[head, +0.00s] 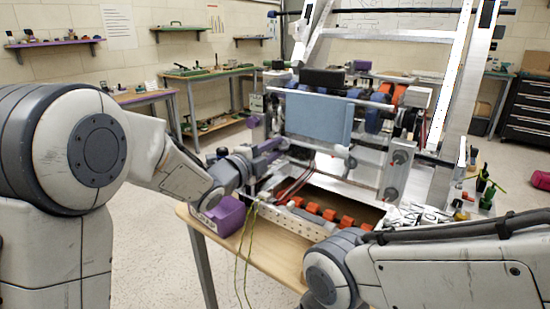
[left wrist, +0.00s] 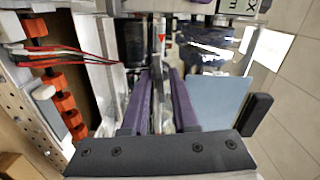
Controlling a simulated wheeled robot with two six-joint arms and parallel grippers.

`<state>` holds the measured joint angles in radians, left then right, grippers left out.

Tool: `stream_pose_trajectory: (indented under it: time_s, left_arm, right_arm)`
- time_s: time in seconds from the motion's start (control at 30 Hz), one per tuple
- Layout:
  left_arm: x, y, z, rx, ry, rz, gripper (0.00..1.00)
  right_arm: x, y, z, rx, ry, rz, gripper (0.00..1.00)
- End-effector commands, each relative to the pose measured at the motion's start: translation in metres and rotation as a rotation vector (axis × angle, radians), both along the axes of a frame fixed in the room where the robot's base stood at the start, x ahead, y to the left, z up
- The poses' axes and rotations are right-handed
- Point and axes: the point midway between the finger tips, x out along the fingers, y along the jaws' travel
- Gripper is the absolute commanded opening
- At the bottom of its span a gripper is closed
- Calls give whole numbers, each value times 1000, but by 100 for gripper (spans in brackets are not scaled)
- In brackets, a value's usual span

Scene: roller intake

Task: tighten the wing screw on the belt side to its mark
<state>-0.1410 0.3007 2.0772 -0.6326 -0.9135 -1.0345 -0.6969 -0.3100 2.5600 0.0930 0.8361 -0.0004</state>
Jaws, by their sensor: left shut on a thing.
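The roller intake, a metal frame with a blue panel (head: 320,118), stands on the wooden table and also shows in the left wrist view, with its panel (left wrist: 217,101) at the right. My left gripper (head: 272,148) reaches the intake's left side. Its purple fingers (left wrist: 160,75) point into the frame and are shut on a small part at their tips, apparently the wing screw. The screw's wings and its mark are mostly hidden by the fingers and too small to make out. My right arm comes in at lower right; its gripper is not in view.
Orange rollers (head: 320,212) lie along the intake's lower front, with red and black wires (left wrist: 55,53) nearby. A purple block (head: 224,215) sits at the table's left edge. Thin yellow-green cords (head: 240,250) hang down the front. Small bottles (head: 483,180) stand at right.

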Motion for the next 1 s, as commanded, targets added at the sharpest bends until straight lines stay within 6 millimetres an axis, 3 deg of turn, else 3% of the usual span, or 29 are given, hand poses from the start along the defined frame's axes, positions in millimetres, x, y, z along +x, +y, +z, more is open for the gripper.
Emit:
stream_pose_trajectory:
  time_s: [0.07,0.47,0.8,1.0]
  left_arm:
    - [1,0,0,21,-22,2,0]
    - [1,0,1,39,-33,1,0]
    - [0,0,0,151,-117,2,0]
    - [1,0,3,163,-124,1,0]
  right_arm:
    - [0,0,-8,0,0,0,65]
    - [0,0,-9,0,0,0,65]
    - [0,0,-36,0,0,0,65]
    - [0,0,-34,0,0,0,65]
